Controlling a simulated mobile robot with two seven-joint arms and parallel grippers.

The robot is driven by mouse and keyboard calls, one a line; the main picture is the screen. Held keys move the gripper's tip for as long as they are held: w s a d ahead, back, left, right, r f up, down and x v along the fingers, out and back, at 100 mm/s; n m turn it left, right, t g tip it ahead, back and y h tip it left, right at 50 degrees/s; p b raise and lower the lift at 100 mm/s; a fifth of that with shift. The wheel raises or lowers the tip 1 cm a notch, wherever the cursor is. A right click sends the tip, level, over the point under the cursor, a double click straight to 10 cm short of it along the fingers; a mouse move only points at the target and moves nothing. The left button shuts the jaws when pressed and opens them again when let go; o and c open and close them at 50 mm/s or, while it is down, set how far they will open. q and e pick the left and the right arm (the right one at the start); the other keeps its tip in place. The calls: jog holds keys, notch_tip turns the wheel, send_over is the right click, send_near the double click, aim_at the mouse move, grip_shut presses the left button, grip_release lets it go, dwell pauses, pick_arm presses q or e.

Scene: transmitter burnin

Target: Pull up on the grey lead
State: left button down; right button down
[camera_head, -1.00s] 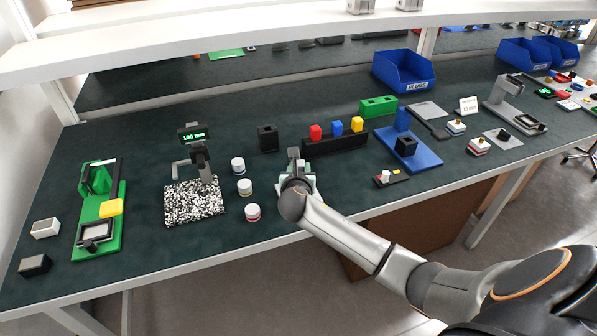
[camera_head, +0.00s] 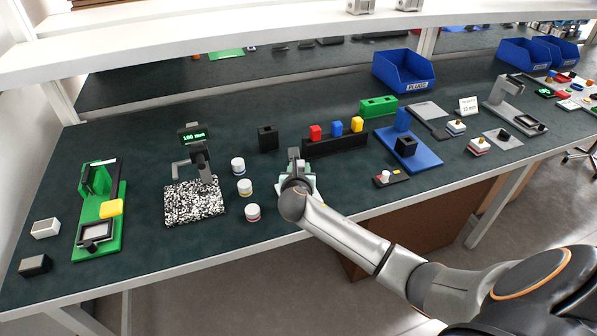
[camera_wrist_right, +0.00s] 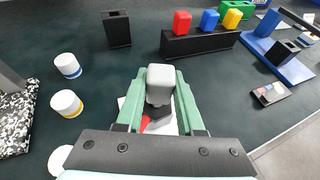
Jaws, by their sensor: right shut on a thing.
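The grey lead shows in the right wrist view as a light grey rounded block (camera_wrist_right: 159,82) between the green fingers of my right gripper (camera_wrist_right: 161,98). The gripper is shut on it. Below it are a dark part, a bit of red and a white surface, mostly hidden by the fingers and the wrist. In the head view my right gripper (camera_head: 296,168) is low over the front middle of the bench, and the arm hides much of what is under it. My left gripper is not in view.
Several white pots (camera_head: 244,187) stand left of the gripper. A black rack (camera_head: 335,145) with red, blue and yellow blocks is behind it. A speckled plate with a gauge stand (camera_head: 194,202) is further left, and a blue fixture (camera_head: 415,155) is to the right.

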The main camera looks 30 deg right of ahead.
jog(key=shift+r, duration=0.25)
dwell(0.3)
jog(key=shift+w+r, duration=0.15)
jog(key=shift+r, duration=0.1)
dwell(0.9)
jog(key=shift+f+p, duration=0.15)
jog(key=shift+p, duration=0.45)
jog(key=shift+f, duration=0.1)
jog(key=shift+c, duration=2.2)
grip_release()
jog(key=shift+f, duration=0.15)
jog(key=shift+s, duration=0.2)
